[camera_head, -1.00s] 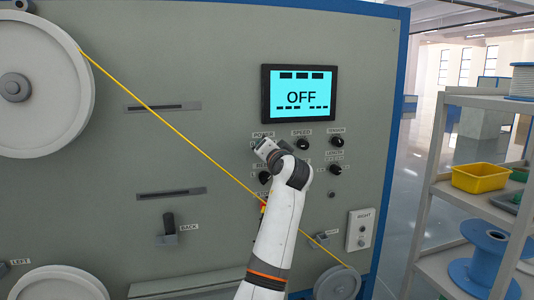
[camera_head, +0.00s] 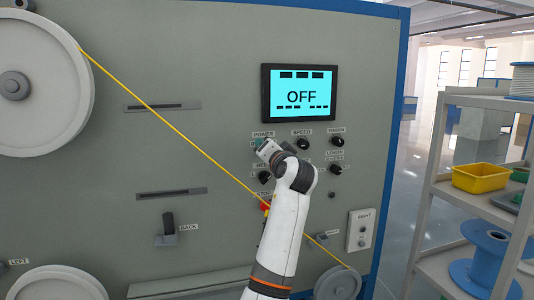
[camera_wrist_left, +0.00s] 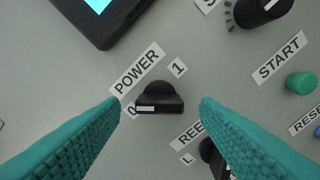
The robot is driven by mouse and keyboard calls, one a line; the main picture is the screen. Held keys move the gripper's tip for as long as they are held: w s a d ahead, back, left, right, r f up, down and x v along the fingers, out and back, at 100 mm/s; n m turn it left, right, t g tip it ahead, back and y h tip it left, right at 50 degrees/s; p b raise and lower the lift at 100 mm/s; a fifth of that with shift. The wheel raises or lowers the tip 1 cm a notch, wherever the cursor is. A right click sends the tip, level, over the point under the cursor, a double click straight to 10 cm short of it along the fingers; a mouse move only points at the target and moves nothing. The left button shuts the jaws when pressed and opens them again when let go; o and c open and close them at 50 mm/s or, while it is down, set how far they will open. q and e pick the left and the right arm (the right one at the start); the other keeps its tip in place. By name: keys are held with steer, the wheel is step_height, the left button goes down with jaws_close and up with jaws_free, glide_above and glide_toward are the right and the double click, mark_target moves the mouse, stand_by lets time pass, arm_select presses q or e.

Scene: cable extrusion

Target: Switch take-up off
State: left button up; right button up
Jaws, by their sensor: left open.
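The black POWER knob (camera_wrist_left: 160,100) sits on the grey panel between the labels 0 and 1. Its bar lies level in the left wrist view, with the white mark at its left end beside the 0. My left gripper (camera_wrist_left: 160,112) is open, one teal finger on each side of the knob, with visible gaps to it. In the head view the wrist (camera_head: 270,150) covers the knob below the POWER label. The screen (camera_head: 299,94) reads OFF. My right gripper is not in view.
Other black knobs (camera_head: 303,144) and a red button (camera_head: 265,207) sit close to my arm. A green START button (camera_wrist_left: 301,83) lies right of the knob. A yellow cable (camera_head: 160,118) runs diagonally across the panel. A shelf (camera_head: 470,205) stands at right.

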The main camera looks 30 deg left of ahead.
arm_select(q)
steer(key=b+v, duration=0.2)
steer(key=v, duration=0.8)
steer(key=shift+f, duration=0.1)
